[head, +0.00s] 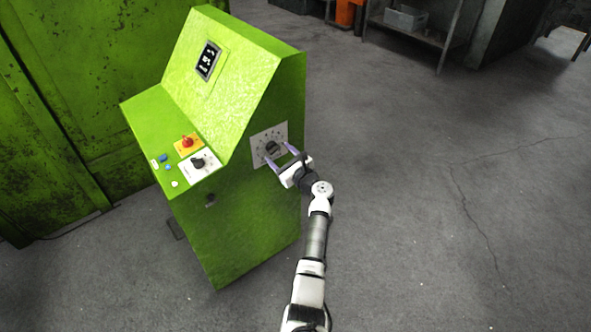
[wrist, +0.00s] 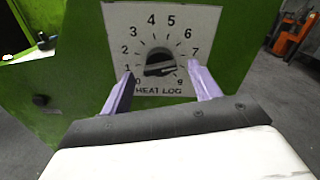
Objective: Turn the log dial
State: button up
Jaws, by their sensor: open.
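The log dial (wrist: 160,62) is a black knob on a white plate marked "HEAT LOG" with numbers around it. Its pointer lies nearly level; I cannot tell which end is the indicator. In the head view the dial (head: 271,148) is on the right side face of the green console (head: 240,215). My gripper (head: 280,158) is open in front of the plate. In the wrist view its two purple fingers (wrist: 157,82) stand to the left and right of the knob, apart from it, with nothing between them touching the fingers.
The console top has a small display (head: 208,60), a red button (head: 188,141), a second black knob (head: 198,162) and small buttons. A green wall (head: 60,100) stands left. A metal shelf (head: 415,30) is at the back. The floor (head: 420,200) on the right is clear.

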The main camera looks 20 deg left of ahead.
jog(key=b+v, duration=0.1)
jog(key=v, duration=1)
jog(key=shift+s+d+b, duration=0.25)
jog(key=shift+b, duration=0.05)
